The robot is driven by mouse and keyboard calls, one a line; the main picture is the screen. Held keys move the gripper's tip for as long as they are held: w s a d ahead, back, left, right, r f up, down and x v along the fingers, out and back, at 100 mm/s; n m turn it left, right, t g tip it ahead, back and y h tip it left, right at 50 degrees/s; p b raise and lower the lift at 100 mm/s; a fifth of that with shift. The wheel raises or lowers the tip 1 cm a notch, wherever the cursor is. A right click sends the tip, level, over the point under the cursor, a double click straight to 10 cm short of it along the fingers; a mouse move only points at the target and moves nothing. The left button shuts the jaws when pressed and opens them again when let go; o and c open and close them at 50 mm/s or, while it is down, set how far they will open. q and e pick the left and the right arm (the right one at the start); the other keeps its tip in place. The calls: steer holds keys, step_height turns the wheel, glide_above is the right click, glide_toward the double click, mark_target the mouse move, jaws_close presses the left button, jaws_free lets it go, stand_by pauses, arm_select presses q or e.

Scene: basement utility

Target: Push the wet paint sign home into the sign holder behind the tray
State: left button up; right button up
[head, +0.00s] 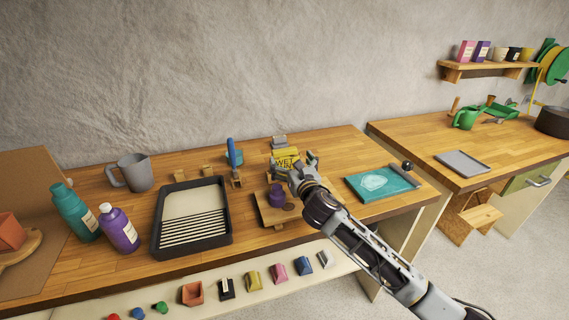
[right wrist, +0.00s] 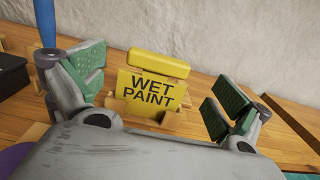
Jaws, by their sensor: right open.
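The yellow wet paint sign (right wrist: 148,92) faces me in the right wrist view, with a thick yellow bar along its top. It looks slightly tilted. Its lower edge is behind the front of the wooden sign holder (right wrist: 140,120), so I cannot tell how deep it sits. In the head view the sign (head: 284,160) stands at the back of the bench, partly covered by my right gripper (head: 294,170). My right gripper (right wrist: 155,92) is open and empty, its green-padded fingers apart on either side of the sign, nearer the camera. My left gripper is out of view.
A black tray (head: 226,243) lies left of my gripper. A wooden block (head: 263,214) with a purple pot (head: 277,196) stands just in front of the sign. A blue-handled tool (head: 231,150) stands upright left of the sign.

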mark_target(286, 153)
steer(key=shift+x, duration=0.8)
steer(key=shift+w, duration=0.1)
steer(key=shift+x, duration=2.45)
steer(key=shift+f, duration=0.1)
steer(key=c, duration=1)
